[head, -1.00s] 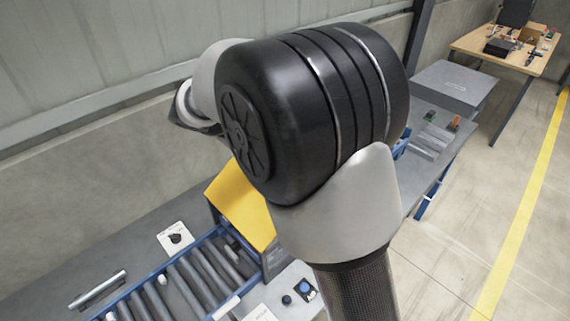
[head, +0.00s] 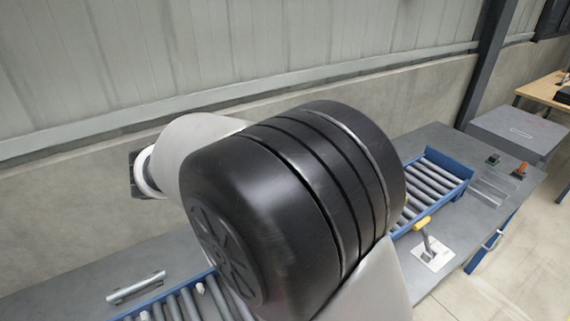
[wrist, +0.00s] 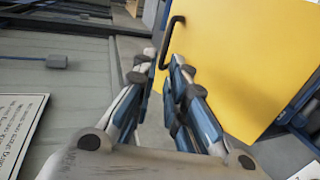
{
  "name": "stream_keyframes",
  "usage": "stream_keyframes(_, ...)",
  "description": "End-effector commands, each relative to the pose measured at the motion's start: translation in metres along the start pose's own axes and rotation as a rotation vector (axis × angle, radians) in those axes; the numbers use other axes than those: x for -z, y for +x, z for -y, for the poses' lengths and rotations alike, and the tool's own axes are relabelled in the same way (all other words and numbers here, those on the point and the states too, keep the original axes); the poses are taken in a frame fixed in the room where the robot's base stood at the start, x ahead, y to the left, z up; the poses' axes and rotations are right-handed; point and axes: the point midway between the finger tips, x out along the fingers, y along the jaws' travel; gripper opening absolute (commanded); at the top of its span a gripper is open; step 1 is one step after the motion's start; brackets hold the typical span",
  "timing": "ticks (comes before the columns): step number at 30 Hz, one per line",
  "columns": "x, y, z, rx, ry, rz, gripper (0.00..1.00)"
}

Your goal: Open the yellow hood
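The yellow hood (wrist: 245,60) fills the upper right of the wrist view as a flat yellow panel. A black bar handle (wrist: 171,38) stands at its left edge. My gripper (wrist: 163,62) points at this handle. Its two fingers are apart, with the handle's near end showing in the gap between the fingertips; I cannot tell whether they touch it. In the head view my own arm covers most of the hood's place, and my gripper is hidden there.
A blue-framed roller conveyor (head: 437,180) runs along the grey bench, behind my arm. A lever with a yellow grip (head: 423,223) stands on a white plate at right. A grey bracket (head: 136,286) lies at lower left. A printed sign (wrist: 20,125) shows in the wrist view.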

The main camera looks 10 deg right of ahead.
Motion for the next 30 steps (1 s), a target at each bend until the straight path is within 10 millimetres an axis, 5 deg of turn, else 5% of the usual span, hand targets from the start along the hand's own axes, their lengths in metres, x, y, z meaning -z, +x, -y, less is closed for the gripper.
stream_keyframes(6,0.0,0.0,0.0,0.001,-0.001,-0.001,0.3)
stream_keyframes(17,0.001,-0.004,0.001,0.002,-0.001,-0.002,0.3)
stream_keyframes(30,0.001,-0.086,0.001,0.002,-0.001,-0.004,0.3)
